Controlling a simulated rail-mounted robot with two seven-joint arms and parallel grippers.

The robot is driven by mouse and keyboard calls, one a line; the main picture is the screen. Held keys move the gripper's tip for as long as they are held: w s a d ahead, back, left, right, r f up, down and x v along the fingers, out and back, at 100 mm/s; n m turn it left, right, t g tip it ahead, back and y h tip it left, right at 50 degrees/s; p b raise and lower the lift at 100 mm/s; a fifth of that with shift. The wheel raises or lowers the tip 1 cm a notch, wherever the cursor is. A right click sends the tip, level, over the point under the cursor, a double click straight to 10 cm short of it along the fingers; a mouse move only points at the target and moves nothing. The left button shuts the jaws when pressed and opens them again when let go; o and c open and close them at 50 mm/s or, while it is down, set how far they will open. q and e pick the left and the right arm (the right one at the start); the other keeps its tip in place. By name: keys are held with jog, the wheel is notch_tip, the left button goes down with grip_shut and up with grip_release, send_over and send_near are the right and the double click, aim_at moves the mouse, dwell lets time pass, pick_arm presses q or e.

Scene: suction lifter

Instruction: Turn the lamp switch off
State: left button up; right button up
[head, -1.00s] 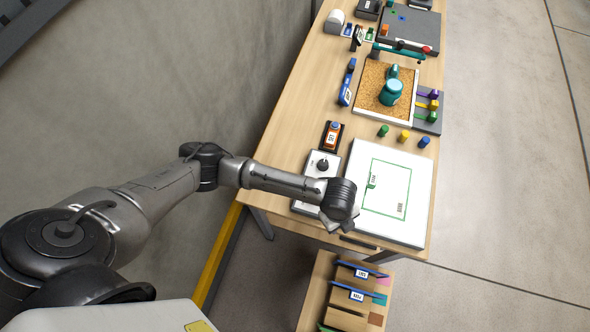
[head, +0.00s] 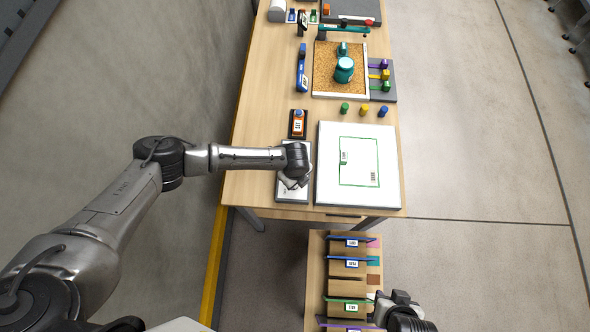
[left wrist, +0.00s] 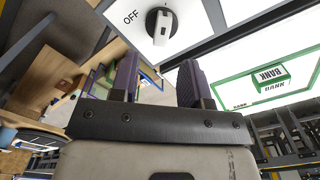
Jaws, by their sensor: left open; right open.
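The lamp switch is a white panel (head: 292,197) near the table's front edge, left of the large white board. In the left wrist view its rotary knob (left wrist: 160,22) is dark with a pale grip bar, and "OFF" is printed to its left. My left gripper (head: 293,182) is over the panel and hides the knob in the head view. In the left wrist view my left gripper's purple fingers (left wrist: 160,70) are open with nothing between them. The knob lies beyond the fingertips, apart from them. My right gripper (head: 385,303) is open at the lower right.
The white board (head: 385,195) with a green outline is right of the switch. Several pegs, a cork tray (head: 325,85) and a blue tool (head: 302,70) lie farther back. A slotted rack (head: 315,270) stands below the front edge.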

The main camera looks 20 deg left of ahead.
pick_arm(q)
jog(key=shift+f, duration=2.5)
grip_shut()
